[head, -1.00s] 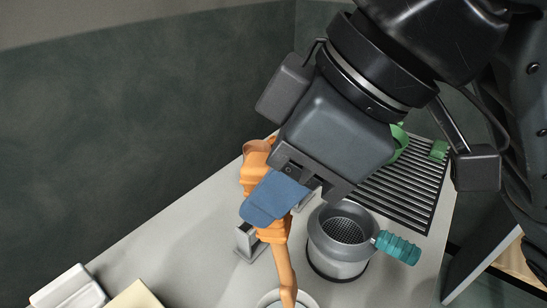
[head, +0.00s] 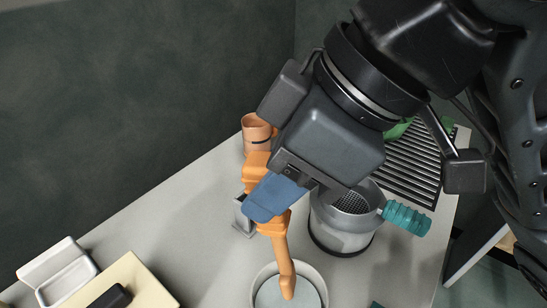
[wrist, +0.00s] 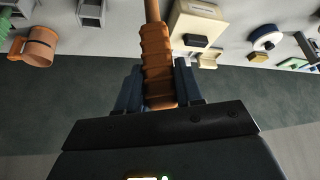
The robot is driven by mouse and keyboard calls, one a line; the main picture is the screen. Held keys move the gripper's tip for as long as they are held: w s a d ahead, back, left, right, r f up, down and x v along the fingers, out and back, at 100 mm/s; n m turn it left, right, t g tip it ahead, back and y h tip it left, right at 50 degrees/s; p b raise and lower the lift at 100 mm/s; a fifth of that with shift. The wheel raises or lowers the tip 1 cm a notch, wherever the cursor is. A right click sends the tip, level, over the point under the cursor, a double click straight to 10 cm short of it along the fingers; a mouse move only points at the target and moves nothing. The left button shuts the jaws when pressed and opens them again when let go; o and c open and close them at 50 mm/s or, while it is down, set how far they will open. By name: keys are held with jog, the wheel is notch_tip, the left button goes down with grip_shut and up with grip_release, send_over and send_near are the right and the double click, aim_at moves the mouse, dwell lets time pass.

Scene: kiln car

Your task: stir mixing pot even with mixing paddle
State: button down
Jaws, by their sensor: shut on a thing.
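My gripper (head: 274,204) is shut on the orange ribbed handle of the mixing paddle (head: 281,252). In the wrist view the handle (wrist: 157,65) runs up between the two blue fingers. The paddle's shaft points down over the mixing pot (head: 258,276), a pale round pot at the bottom of the head view with a grey-green surface inside. The paddle's lower end shows inside the pot's rim. I cannot tell whether it touches the contents. The pot's near side is cut off by the frame edge.
A grey pot with mesh inside and a teal handle (head: 408,218) stands right of the paddle. A grey stand (head: 243,222) and an orange cup (head: 257,135) are behind. A dark-barred rack (head: 425,175) lies back right.

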aim_at(273, 238)
jog(key=shift+f+b, duration=3.35)
jog(key=shift+f, duration=1.3)
